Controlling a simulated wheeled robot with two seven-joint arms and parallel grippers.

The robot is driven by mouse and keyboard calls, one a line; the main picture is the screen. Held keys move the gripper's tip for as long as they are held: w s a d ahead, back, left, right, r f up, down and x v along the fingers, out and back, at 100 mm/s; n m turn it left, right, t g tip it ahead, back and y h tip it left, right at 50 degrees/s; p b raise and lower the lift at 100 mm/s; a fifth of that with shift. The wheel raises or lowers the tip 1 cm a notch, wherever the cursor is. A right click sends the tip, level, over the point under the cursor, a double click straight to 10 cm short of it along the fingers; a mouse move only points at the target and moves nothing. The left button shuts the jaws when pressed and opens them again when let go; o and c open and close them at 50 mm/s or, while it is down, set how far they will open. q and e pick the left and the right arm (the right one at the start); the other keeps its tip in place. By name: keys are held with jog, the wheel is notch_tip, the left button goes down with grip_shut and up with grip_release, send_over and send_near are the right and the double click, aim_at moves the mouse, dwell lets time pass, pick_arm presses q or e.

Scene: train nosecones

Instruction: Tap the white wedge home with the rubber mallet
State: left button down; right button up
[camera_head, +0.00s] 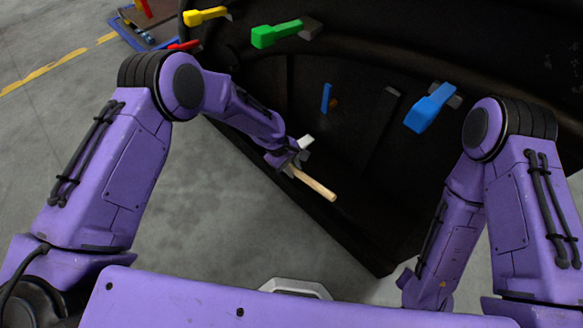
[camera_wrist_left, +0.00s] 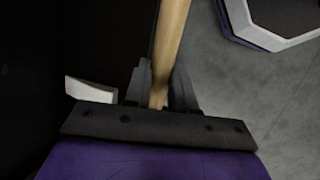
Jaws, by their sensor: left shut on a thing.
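My left gripper (camera_head: 291,163) is shut on the mallet's pale wooden handle (camera_head: 315,186). The handle slants down to the right in the head view; in the left wrist view the handle (camera_wrist_left: 171,40) runs from between the fingers (camera_wrist_left: 158,90) out of the top edge. The mallet's head cannot be made out. A small white piece, seemingly the white wedge (camera_head: 307,141), shows just beyond the gripper. The same white piece (camera_wrist_left: 90,91) shows left of the fingers in the left wrist view. I cannot tell whether anything touches it. My right gripper is not visible.
A large dark shell holds a yellow piece (camera_head: 205,16), a green piece (camera_head: 276,34), a big blue piece (camera_head: 429,108) and a small blue piece (camera_head: 326,98). A red piece (camera_head: 184,45) is at its left edge. Open grey floor (camera_head: 210,215) lies left of the shell.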

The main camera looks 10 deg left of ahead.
pick_arm(q)
jog(key=shift+s+a+p, duration=0.3)
jog(key=shift+s+a, duration=0.1)
jog(key=shift+s, duration=0.05)
